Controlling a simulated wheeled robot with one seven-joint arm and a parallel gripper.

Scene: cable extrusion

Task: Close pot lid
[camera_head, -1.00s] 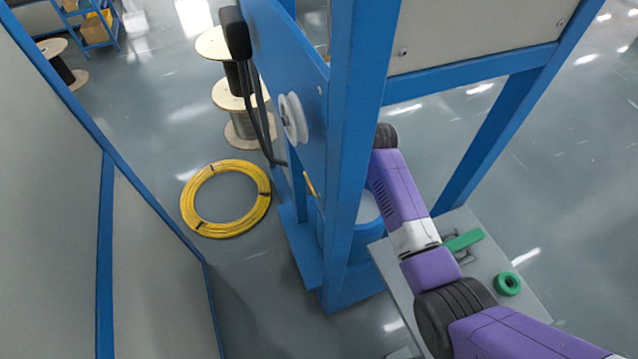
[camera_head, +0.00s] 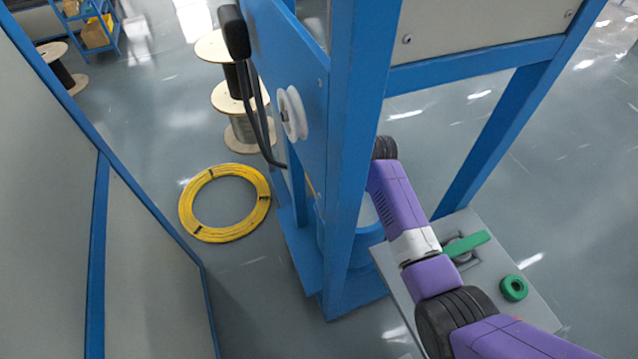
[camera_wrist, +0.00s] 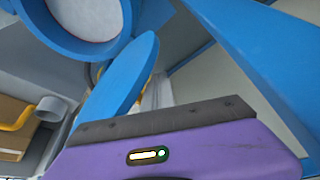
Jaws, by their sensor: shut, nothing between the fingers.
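The blue pot (camera_head: 362,238) stands behind the blue frame post in the head view, partly hidden by the post and my arm. Its round pale inside also shows at the top left of the wrist view, within the blue rim (camera_wrist: 127,20). A blue disc, which looks like the lid (camera_wrist: 122,78), stands tilted beside the rim, seen nearly edge-on and not covering the opening. My gripper (camera_wrist: 160,122) shows at the bottom of the wrist view as a purple body with a dark edge. It is shut and empty, near the lid; contact cannot be told. The head view hides it.
The blue machine frame (camera_head: 352,150) stands close to my arm. A grey box (camera_head: 540,310) with a green handle (camera_head: 468,244) and green ring (camera_head: 513,288) is at right. A yellow cable coil (camera_head: 225,202) lies on the floor. A grey cabinet (camera_head: 50,200) is at left.

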